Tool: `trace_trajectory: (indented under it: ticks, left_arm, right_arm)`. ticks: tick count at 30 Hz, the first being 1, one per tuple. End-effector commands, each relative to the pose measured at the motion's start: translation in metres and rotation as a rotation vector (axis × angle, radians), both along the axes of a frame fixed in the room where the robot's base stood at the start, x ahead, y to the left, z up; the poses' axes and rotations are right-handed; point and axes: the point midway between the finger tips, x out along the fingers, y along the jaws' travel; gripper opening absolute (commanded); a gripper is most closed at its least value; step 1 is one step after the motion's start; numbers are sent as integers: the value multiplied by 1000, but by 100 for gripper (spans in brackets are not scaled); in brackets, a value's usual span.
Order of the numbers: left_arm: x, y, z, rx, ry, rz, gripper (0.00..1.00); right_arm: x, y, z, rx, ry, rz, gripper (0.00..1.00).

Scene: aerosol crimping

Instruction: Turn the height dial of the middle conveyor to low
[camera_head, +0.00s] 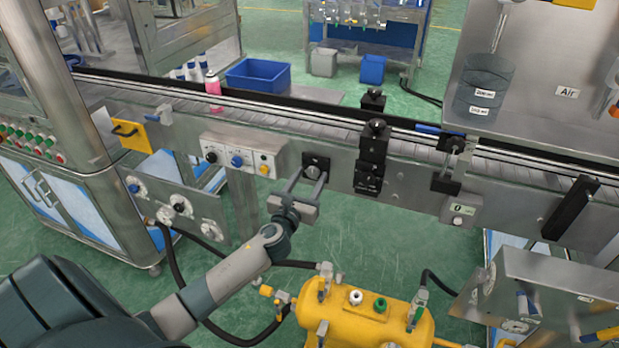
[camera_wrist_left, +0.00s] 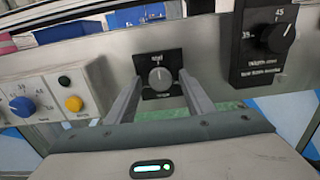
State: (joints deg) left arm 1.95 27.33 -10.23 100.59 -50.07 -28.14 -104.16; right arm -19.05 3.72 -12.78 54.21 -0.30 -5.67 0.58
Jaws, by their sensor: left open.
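The height dial (camera_head: 313,173) is a grey knob on a small black plate on the front side of the middle conveyor (camera_head: 285,135). In the left wrist view the dial (camera_wrist_left: 159,78) sits straight ahead, with a light pointer mark near upright; its label is too blurred to read. My left gripper (camera_head: 308,178) is open in front of the plate, its fingers spread to either side of the dial. In the left wrist view the left gripper's fingertips (camera_wrist_left: 158,82) flank the plate's lower part; I cannot tell whether they touch. My right gripper is not seen.
A control panel (camera_head: 238,157) with blue and yellow knobs is left of the dial. A black scale dial (camera_wrist_left: 277,37) is to its right. A pink can (camera_head: 213,88) stands on the conveyor near a blue bin (camera_head: 258,74). A yellow tank (camera_head: 365,318) stands below.

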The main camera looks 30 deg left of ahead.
Motion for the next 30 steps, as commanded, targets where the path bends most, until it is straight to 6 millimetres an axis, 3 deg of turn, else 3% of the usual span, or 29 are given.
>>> trace_trajectory:
  ticks: [9,15,30]
  left_arm:
    - [2,0,0,0,0,0,48]
    - [1,0,0,0,0,0,6]
    - [1,0,0,-77,-17,2,7]
  right_arm:
    - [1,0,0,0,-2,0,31]
    - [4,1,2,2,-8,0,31]
    - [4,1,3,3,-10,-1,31]
